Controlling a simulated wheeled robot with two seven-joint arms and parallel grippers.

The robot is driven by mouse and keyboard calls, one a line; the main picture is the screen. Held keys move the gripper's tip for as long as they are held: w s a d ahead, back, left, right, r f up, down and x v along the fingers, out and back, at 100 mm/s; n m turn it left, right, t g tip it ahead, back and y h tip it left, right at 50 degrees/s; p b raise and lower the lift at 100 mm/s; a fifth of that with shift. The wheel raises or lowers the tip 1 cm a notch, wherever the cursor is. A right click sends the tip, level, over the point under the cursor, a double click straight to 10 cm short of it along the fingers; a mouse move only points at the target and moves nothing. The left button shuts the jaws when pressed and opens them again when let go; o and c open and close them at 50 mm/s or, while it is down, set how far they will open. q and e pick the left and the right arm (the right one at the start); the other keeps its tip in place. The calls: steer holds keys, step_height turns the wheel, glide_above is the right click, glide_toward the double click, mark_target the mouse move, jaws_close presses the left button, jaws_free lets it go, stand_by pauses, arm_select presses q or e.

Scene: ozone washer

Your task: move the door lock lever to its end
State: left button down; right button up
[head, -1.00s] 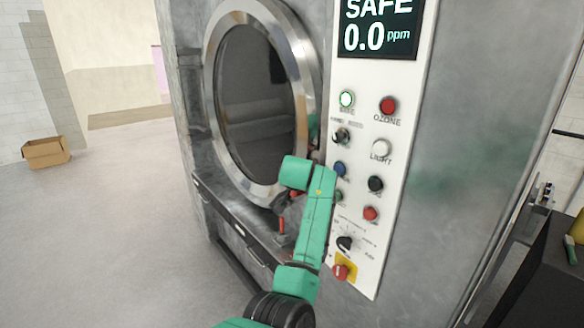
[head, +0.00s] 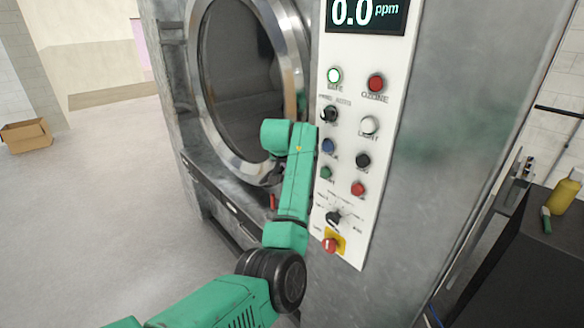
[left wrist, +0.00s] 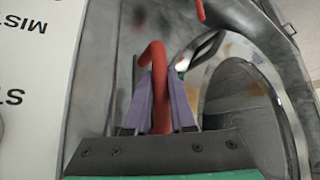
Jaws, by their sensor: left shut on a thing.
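The lever is a red hooked bar (left wrist: 153,58) in the left wrist view, its bent tip rising above the fingers. My left gripper (left wrist: 162,100) is shut on it, with a purple finger on either side. In the head view my green left arm reaches to the lower right of the round door (head: 240,85); its fingers and the held lever are hidden behind the arm. A second red piece (left wrist: 201,10) shows at the top of the left wrist view. A small red piece (head: 272,202) shows below the door in the head view. My right gripper is in neither view.
The white control panel (head: 345,175), with several buttons and knobs, stands close to the right of my arm. A dark cabinet (head: 520,265) with a yellow bottle (head: 565,192) is at the right. A cardboard box (head: 27,135) lies far left. The floor between is clear.

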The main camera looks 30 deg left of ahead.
arm_select(q)
steer(key=c, duration=0.8)
jaws_free()
steer(key=shift+d, duration=0.1)
steer(key=shift+o, duration=0.2)
steer(key=shift+s+r+b, duration=0.35)
steer(key=shift+r+b, duration=0.1)
steer(key=shift+r, duration=0.05)
steer(key=b+v, duration=0.4)
steer(key=v, duration=0.9)
steer(key=shift+s+d+b, duration=0.15)
steer(key=shift+d+b, duration=0.05)
steer(key=shift+b, duration=0.2)
steer(key=shift+r, duration=0.1)
